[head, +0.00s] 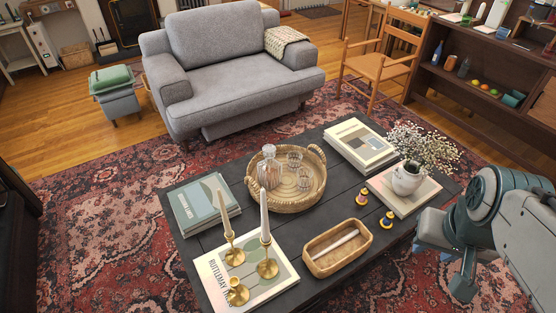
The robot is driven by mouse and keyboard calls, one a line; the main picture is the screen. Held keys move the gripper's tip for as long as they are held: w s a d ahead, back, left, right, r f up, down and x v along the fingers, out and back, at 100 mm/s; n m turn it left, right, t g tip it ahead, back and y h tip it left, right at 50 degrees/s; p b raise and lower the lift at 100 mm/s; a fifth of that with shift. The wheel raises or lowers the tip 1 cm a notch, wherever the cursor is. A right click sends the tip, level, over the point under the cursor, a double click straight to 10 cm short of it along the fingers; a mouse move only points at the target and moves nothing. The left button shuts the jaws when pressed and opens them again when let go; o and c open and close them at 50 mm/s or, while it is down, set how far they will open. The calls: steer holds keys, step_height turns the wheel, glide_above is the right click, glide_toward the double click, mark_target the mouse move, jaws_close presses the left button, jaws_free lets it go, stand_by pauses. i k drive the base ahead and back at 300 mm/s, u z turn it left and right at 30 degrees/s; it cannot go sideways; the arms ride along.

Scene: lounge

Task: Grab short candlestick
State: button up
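Three brass candlesticks stand on a white book (211,272) at the front left of the dark coffee table. The short candlestick (237,292) is nearest the front edge and shows no candle. A second candlestick (233,256) and a taller one (267,267) each hold a pale taper candle. My gripper (432,253) is by the table's right side, far to the right of the candlesticks. It is partly hidden by my arm, and its fingers are too unclear to tell their opening.
A wooden box (337,262) holding a pale stick lies between the candlesticks and my gripper. A wicker tray (287,205) with a decanter and glasses, a flower vase (407,180), small dark-and-yellow objects (387,220) and books (197,205) crowd the table.

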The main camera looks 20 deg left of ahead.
mark_target(237, 295)
steer(key=u, duration=2)
steer(key=k, duration=0.5)
steer(key=u, duration=2)
steer(key=i, duration=1.5)
steer(key=z, duration=2.15)
